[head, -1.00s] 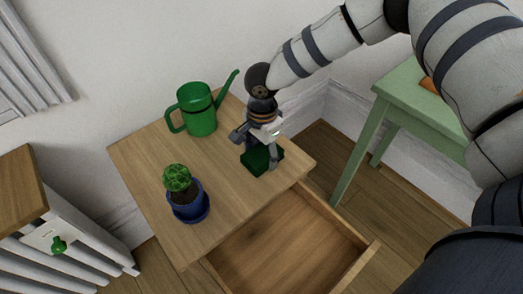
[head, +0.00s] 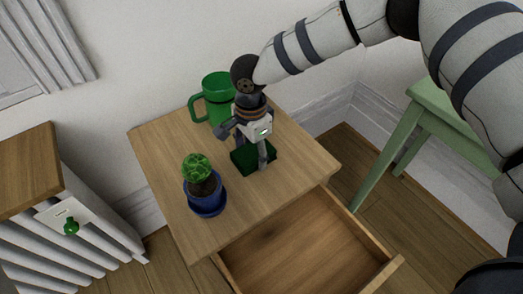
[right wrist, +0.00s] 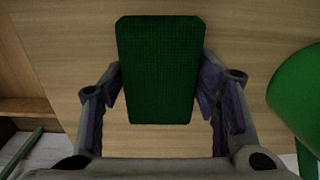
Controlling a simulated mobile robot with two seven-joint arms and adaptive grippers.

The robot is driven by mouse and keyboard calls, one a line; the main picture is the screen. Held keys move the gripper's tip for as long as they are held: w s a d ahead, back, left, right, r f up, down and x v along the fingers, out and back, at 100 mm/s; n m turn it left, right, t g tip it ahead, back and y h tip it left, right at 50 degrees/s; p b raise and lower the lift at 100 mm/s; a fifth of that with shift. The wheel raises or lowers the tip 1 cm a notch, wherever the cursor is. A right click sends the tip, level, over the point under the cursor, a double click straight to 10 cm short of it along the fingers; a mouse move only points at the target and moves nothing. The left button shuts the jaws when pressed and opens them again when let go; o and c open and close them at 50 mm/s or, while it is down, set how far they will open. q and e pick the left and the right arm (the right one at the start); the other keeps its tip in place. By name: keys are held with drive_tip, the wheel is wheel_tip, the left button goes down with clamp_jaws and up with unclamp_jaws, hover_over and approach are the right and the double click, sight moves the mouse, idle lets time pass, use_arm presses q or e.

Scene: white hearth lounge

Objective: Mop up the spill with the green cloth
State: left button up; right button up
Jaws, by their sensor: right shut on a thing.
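The green cloth (head: 242,160) is a dark green folded block on the wooden tabletop, near its middle. In the right wrist view the cloth (right wrist: 160,70) lies between my two fingers. My right gripper (head: 254,154) points down and is shut on it; it also shows in the right wrist view (right wrist: 160,95). The cloth looks to be touching the wood, though its underside is hidden. I cannot make out a spill on the visible wood; any liquid under the cloth is hidden. My left gripper is not in view.
A cactus in a blue pot (head: 207,195) stands at the front left. The table's drawer (head: 310,245) is open. A green stool (head: 405,135) stands right, a radiator (head: 75,235) left.

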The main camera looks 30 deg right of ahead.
sight(287, 159)
drive_tip(key=shift+w+a, duration=0.15)
drive_tip(key=shift+a, duration=0.1)
drive_tip(key=shift+s+d+r+p, duration=0.1)
drive_tip(key=shift+s+d+p, duration=0.25)
drive_tip(key=shift+d, duration=0.35)
drive_tip(key=shift+s+d+r+p, duration=0.1)
drive_tip(key=shift+s+d+p, duration=0.15)
drive_tip(key=shift+d, duration=0.4)
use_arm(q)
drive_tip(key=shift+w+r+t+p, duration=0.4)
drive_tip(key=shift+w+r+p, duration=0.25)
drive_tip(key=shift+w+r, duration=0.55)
use_arm(e)
drive_tip(key=shift+s+d+f, duration=0.1)
drive_tip(key=shift+s+d, duration=0.35)
drive_tip(key=shift+d, duration=0.45)
drive_tip(key=shift+s+d+f, duration=0.1)
drive_tip(key=shift+s+d, duration=0.35)
drive_tip(key=shift+d, duration=0.45)
drive_tip(key=shift+s+d, duration=0.45)
drive_tip(key=shift+d, duration=0.45)
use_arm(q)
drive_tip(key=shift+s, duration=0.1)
